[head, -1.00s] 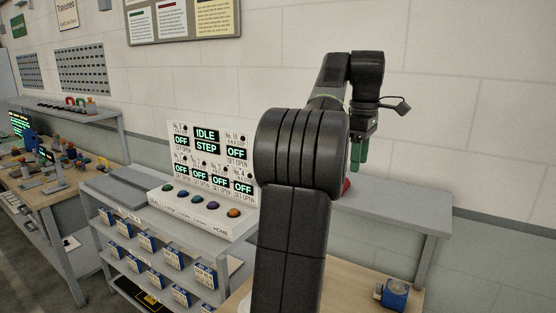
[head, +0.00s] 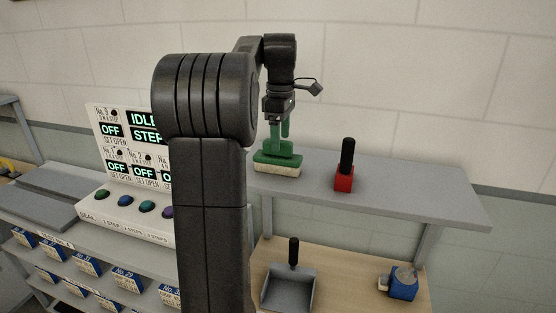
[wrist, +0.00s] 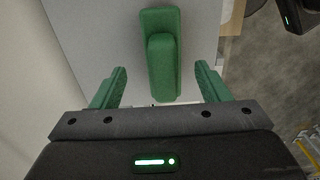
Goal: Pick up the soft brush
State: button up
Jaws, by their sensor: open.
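A green brush with a pale cream bristle base (head: 278,169) stands on the grey raised shelf and appears to be the soft brush. In the wrist view its green body and raised grip (wrist: 162,62) lie between and ahead of my fingers. My gripper (head: 281,132) points down just above the brush, its green fingers overlapping the grip in the head view. In the wrist view my gripper (wrist: 161,76) is open, one finger on each side of the grip with gaps visible. I cannot tell how far the fingertips reach down beside it.
A red block with an upright black handle (head: 344,180) stands to the right on the same shelf (head: 420,193). Below, a grey dustpan (head: 287,288) and a blue device (head: 403,284) sit on the wooden bench. A button panel (head: 125,213) stands left. The wall is close behind.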

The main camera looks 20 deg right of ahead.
aim_at(278, 155)
jog(key=shift+a+f+p, duration=0.2)
jog(key=shift+f+p, duration=0.1)
jog(key=shift+f, duration=1.25)
jog(key=shift+a+f+p, duration=0.15)
jog(key=shift+f+p, duration=0.1)
jog(key=shift+f, duration=1.25)
jog(key=c, duration=1.1)
